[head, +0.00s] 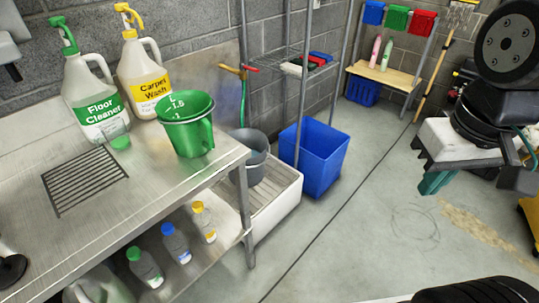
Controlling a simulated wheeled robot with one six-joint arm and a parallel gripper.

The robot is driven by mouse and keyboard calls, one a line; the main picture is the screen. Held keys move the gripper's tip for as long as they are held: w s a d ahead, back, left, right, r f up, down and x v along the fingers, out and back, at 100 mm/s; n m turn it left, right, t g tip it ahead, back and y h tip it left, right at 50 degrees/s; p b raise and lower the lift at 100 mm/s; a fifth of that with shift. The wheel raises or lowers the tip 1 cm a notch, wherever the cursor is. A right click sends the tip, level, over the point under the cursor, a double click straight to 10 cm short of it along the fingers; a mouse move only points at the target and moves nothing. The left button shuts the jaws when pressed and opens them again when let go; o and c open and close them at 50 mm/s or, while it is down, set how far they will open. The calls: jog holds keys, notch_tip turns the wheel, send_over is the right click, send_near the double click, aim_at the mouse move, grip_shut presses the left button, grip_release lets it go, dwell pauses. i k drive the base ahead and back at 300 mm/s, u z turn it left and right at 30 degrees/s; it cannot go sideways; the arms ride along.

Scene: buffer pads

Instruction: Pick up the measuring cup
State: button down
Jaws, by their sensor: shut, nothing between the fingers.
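The measuring cup (187,126) is a green, translucent jug with white markings, including "1.5". It stands upright near the right end of the metal counter (75,227), with its handle toward the viewer and slightly right. My gripper (437,183) is at the right side, with a pale body and teal fingertips. It is shut and empty, over the open floor, well right of the cup and apart from it. My arm partly hides the view there.
Floor cleaner (100,112) and carpet wash (146,82) jugs stand behind and left of the cup. A grey bucket (250,152) and a blue bin (318,155) are beyond the counter. Bottles (176,243) stand on the lower shelf. The floor (350,235) is clear in the middle.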

aim_at(115, 130)
jog(key=z, duration=0.55)
jog(key=i, duration=1.3)
jog(key=u, duration=0.8)
jog(key=i, duration=0.55)
jog(key=u, duration=1.95)
jog(key=k, duration=1)
jog(key=u, duration=0.6)
